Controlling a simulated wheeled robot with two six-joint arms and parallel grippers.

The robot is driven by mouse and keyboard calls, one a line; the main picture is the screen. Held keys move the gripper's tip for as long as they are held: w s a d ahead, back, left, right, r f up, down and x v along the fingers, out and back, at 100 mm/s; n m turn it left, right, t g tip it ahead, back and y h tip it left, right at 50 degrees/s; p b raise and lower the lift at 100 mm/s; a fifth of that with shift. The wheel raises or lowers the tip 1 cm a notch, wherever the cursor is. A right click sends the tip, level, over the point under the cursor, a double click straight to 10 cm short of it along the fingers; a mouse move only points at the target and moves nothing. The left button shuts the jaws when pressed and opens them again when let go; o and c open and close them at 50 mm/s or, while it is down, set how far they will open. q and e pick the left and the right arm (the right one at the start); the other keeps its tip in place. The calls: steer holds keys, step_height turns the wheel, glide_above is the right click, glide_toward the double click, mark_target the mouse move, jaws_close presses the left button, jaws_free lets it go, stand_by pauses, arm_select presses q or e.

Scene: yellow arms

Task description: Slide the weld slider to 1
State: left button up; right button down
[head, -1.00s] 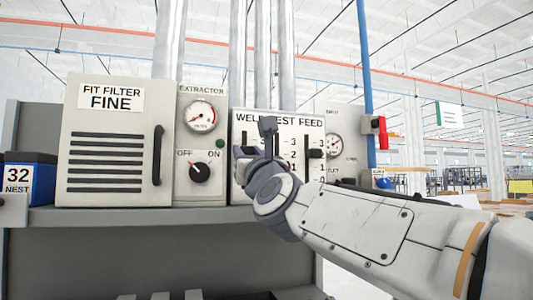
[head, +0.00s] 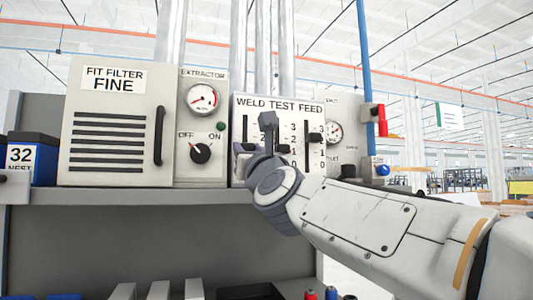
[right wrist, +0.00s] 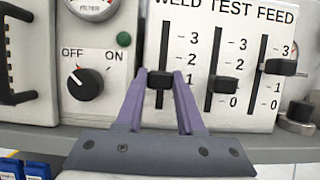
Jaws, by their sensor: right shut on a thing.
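The weld slider (right wrist: 159,82) is a dark knob in the left slot of the white WELD TEST FEED panel (head: 281,104). My right gripper (right wrist: 160,74) has one purple finger on each side of this knob and is shut on it. In the right wrist view the knob is about level with the 1 mark. The 0 mark of that scale is hidden behind a finger. In the head view my right gripper (head: 250,152) covers the knob. The test slider (right wrist: 222,85) is near 1 and the feed slider (right wrist: 281,67) near 2. My left gripper is not in view.
Left of the panel is the extractor box with its gauge (head: 202,98) and OFF/ON dial (head: 200,153). A vented filter door (head: 108,135) with a handle is further left. A shelf (head: 130,196) runs below. A second gauge (head: 333,131) is to the right.

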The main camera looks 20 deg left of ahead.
steer(key=c, duration=0.5)
jaws_free()
steer(key=shift+s+d+f+b, duration=0.2)
steer(key=shift+s+b, duration=0.15)
steer(key=b+v, duration=0.5)
steer(key=v, duration=0.4)
steer(key=shift+s+d, duration=0.2)
